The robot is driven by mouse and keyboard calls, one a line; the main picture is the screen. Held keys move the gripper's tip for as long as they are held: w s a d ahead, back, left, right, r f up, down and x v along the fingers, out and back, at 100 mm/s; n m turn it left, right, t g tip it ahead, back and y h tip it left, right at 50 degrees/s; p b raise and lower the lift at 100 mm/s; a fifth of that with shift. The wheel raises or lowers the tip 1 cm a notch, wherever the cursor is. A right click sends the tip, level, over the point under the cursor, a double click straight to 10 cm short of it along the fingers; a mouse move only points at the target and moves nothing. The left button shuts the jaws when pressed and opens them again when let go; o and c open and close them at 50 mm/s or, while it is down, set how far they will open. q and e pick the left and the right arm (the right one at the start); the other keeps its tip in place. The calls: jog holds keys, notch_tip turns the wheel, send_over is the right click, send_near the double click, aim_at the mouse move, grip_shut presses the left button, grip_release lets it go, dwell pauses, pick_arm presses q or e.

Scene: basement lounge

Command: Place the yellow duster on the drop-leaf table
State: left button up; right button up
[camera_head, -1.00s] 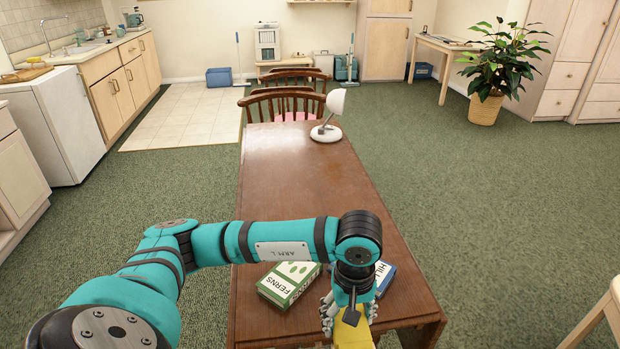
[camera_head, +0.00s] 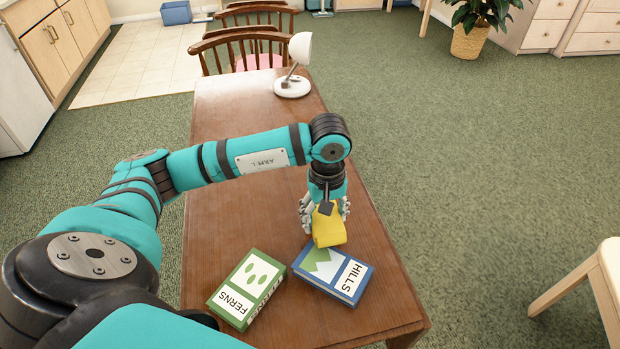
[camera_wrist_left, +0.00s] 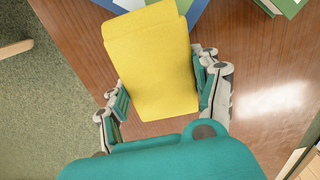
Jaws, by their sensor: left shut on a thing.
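The yellow duster (camera_head: 328,228) is in my left gripper (camera_head: 324,212), over the brown drop-leaf table (camera_head: 232,130). In the left wrist view the duster (camera_wrist_left: 152,62) lies between the two fingers of the left gripper (camera_wrist_left: 160,98), which is shut on it. The table top (camera_wrist_left: 75,30) shows beneath it. Whether the duster touches the table or hangs just above it, I cannot tell. My right gripper is in neither view.
A blue HILLS book (camera_head: 333,275) lies right by the duster, and a green FERNS book (camera_head: 246,288) lies left of it. A white lamp (camera_head: 293,84) stands at the table's far end, near wooden chairs (camera_head: 240,48). The table's middle is clear.

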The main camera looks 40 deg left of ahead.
pick_arm(q)
jog(key=w+a, duration=0.4)
jog(key=w, duration=0.1)
jog(key=shift+w+a+f+p, duration=0.1)
jog(key=shift+a+f+p, duration=0.15)
jog(key=shift+f+p, duration=0.1)
jog(key=shift+w+a+f, duration=0.1)
jog(key=shift+w+a, duration=0.75)
jog(key=shift+w, duration=0.05)
jog(key=shift+w+a, duration=0.25)
notch_tip(320, 180, down, 4)
jog(key=shift+r+p, duration=0.25)
jog(key=shift+p, duration=0.25)
jog(key=shift+f, duration=0.2)
jog(key=o, duration=1.2)
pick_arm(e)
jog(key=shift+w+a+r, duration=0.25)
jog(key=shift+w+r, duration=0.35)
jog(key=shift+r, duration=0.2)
